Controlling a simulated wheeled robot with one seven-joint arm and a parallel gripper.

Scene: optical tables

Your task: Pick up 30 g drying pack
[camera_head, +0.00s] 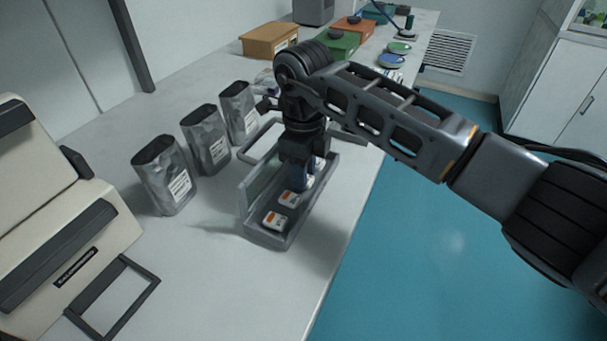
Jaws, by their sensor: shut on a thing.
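A grey open tray (283,241) stands near the table's right edge. It holds a row of small white packs with orange labels. One pack (274,220) lies at the near end and another pack (289,199) lies just behind it. A further pack (319,163) shows partly behind my gripper. My gripper (302,183) points down into the tray, shut on a drying pack that its fingers mostly hide. The weight print on the packs is too small to read.
Several silver pouches (163,175) stand left of the tray. A beige machine (45,220) and a dark frame (112,298) are at the near left. The table's front is clear.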

